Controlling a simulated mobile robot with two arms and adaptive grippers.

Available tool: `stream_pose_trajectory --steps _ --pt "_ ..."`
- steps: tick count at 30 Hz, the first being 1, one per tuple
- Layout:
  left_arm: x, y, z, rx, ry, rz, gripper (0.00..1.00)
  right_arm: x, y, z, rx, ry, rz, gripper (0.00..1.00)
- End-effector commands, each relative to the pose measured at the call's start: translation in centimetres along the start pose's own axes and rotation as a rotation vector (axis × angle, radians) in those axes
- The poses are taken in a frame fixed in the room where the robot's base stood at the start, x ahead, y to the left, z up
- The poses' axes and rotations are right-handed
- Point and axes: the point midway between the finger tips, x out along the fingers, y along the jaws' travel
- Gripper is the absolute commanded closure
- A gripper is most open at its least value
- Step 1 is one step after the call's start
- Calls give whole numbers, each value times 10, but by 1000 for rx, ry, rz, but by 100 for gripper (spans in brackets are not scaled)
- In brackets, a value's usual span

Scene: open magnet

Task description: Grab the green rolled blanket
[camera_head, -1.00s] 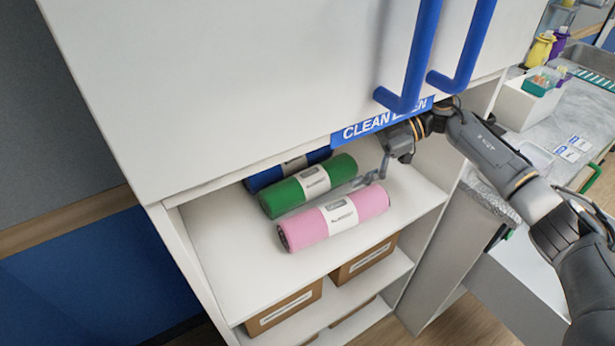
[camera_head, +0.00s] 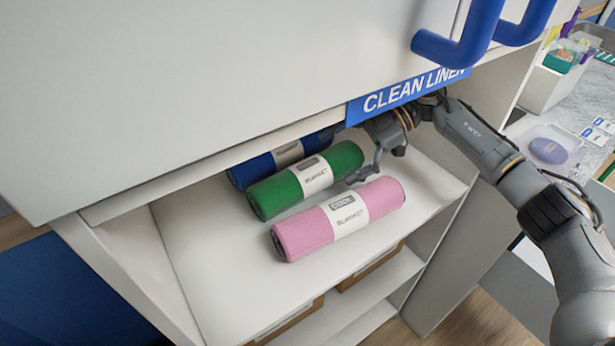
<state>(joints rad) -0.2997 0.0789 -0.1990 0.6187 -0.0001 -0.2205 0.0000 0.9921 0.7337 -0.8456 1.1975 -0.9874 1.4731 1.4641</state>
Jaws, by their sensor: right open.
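The green rolled blanket (camera_head: 284,190) with a white label band lies on the shelf between a blue roll (camera_head: 258,168) behind it and a pink roll (camera_head: 306,232) in front. My right gripper (camera_head: 352,152) is at the right end of the green roll, under the cabinet's lower edge. Its lower finger shows between the green and pink rolls; the other finger is partly hidden near the blue roll. The gripper is open, with its fingers to either side of the green roll's end. I cannot tell whether they touch it. My left gripper is not in view.
The white shelf (camera_head: 220,275) is clear in front of the pink roll. The cabinet front with the CLEAN LINEN sign (camera_head: 410,92) and blue handles (camera_head: 465,45) overhangs the rolls. Boxes sit on the shelf below. A counter (camera_head: 565,120) with containers stands at the right.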

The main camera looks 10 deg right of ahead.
Motion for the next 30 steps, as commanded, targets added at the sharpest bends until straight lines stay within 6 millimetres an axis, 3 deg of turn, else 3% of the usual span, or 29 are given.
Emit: stream_pose_trajectory --steps 12,19,30 --pt "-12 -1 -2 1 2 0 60 50 2 -2 1 1 0 3" --pt "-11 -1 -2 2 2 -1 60 52 2 -1 1 -1 1 5" --pt "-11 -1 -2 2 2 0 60 52 1 -1 1 -1 0 81"
